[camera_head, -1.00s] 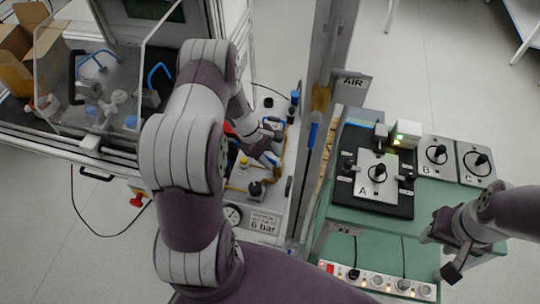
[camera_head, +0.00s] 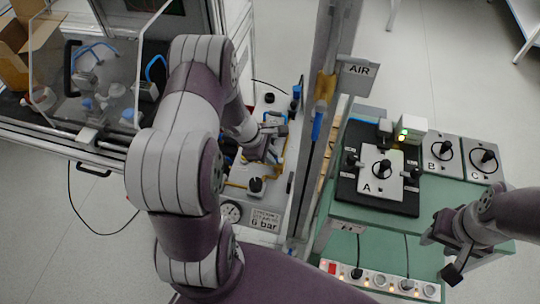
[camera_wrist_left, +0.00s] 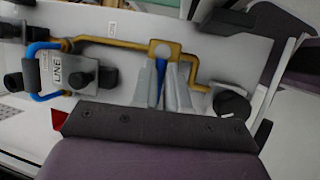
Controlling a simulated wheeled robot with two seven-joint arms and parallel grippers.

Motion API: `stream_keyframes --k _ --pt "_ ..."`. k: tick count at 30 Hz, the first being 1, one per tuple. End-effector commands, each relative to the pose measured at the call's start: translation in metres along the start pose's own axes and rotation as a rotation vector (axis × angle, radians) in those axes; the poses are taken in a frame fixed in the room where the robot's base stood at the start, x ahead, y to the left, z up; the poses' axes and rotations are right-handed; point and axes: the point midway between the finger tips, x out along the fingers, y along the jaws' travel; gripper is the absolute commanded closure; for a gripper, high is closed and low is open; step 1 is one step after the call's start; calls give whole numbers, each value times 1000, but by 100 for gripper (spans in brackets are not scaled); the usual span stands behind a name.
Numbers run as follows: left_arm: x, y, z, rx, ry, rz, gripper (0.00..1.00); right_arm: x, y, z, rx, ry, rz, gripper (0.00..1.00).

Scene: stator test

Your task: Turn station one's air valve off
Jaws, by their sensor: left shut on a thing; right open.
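The air valve shows in the left wrist view as a brass body (camera_wrist_left: 165,48) on a brass pipe, with a narrow blue handle (camera_wrist_left: 160,80). The handle points from the body down the picture, roughly crosswise to the pipe. My left gripper (camera_wrist_left: 170,88) is shut on this handle, one finger on each side. In the head view my left gripper (camera_head: 268,150) is over the grey panel (camera_head: 270,190), and the valve is mostly hidden behind it. My right gripper (camera_head: 447,254) is open and empty, beside the green bench at the right.
A block marked LINE (camera_wrist_left: 75,75) with blue tubing is left of the valve. A gauge (camera_head: 230,212) and black knob (camera_head: 255,185) sit on the panel's near part. A grey post (camera_head: 325,120) separates the panel from the green bench (camera_head: 350,210). A clear-guarded machine (camera_head: 100,70) is at left.

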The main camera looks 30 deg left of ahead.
Motion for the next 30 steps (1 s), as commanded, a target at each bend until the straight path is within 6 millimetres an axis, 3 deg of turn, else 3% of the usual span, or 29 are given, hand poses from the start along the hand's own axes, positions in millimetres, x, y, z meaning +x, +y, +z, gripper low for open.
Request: stream_keyframes --k 5,6,8,16,19,30 --pt "-1 0 2 0 -4 -1 100 -2 0 0 0 1 0 57" --pt "-1 0 2 0 -5 -2 80 -2 0 0 0 1 0 57" --pt "-1 0 2 1 -4 -1 61 -2 0 0 0 1 0 57" --pt "-1 0 1 1 -3 -2 61 -2 0 0 0 0 0 57" --pt "-10 2 1 1 -2 1 61 -4 0 -1 0 0 0 57" --pt "-104 1 2 2 -1 1 61 -19 0 -2 0 0 0 57"
